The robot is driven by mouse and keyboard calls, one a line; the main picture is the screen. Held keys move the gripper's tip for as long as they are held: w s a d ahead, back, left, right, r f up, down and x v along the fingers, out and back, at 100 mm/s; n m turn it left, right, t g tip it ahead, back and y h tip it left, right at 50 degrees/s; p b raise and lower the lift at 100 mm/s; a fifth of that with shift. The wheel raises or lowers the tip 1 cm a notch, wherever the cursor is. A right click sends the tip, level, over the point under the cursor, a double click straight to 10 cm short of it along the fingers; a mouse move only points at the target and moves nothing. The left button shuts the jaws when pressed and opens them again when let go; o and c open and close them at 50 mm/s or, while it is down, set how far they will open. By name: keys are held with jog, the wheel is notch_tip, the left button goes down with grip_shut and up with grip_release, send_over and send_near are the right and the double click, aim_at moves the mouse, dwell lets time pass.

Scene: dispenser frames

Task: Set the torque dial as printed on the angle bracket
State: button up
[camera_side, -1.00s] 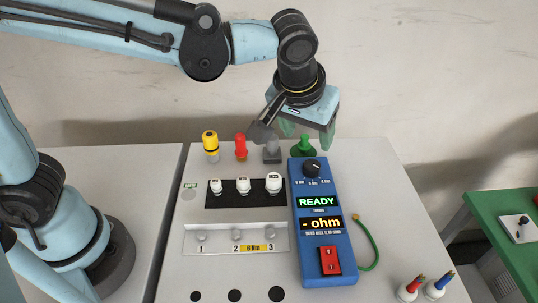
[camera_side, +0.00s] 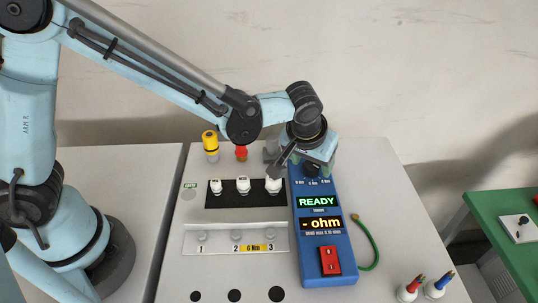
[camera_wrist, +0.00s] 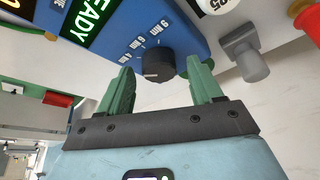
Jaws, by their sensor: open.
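The angle bracket (camera_side: 195,244) is a pale metal strip with spots 1, 2 and 3 and a yellow label that seems to read 6 Nm. My gripper (camera_wrist: 160,88) is open, its green fingers on either side of the dial and apart from it. In the side view my gripper (camera_side: 312,164) hides part of the dial.
White-capped pegs (camera_side: 243,186) stand on a black strip left of the tester. Yellow (camera_side: 210,143) and red (camera_side: 241,153) posts and a grey block (camera_wrist: 247,60) stand behind. A red rocker switch (camera_side: 330,261) is on the tester. A green cable (camera_side: 372,248) lies to its right.

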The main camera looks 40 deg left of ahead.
jog(key=shift+f, duration=0.1)
jog(key=c, duration=1.1)
jog(key=shift+o, duration=0.2)
jog(key=shift+m, duration=0.3)
jog(key=m+h, duration=0.1)
jog(key=m, duration=0.2)
jog(key=shift+a+h, duration=0.15)
jog(key=shift+h, duration=0.15)
jog(key=shift+m+g+h, duration=0.3)
jog(key=shift+m+h, duration=0.5)
jog(key=shift+m, duration=1.7)
jog(key=o, duration=1.1)
jog(key=shift+c, duration=0.2)
